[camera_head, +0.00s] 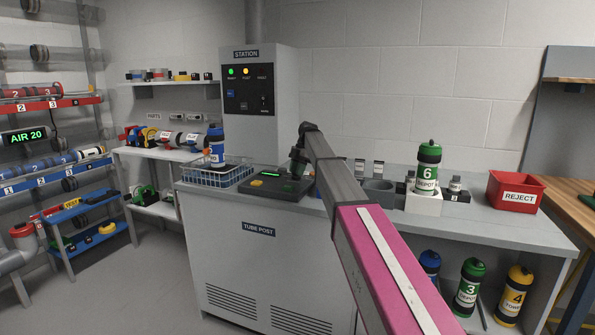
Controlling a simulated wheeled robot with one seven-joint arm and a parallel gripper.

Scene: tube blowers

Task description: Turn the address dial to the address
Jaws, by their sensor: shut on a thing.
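The console panel (268,188) lies on top of the tube post cabinet, dark, with a lit green strip display (271,174) and a yellow button (257,183). The display's text is too small to read. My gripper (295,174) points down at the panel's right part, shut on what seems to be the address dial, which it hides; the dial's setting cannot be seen. A blue-capped carrier (216,146) stands in the wire basket (203,178) left of the panel. A green-capped carrier (428,166) labelled 6 DEPOT stands upright on a white block to the right.
The station cabinet (265,120) with green and amber lights stands behind the panel. My arm crosses the counter's middle.

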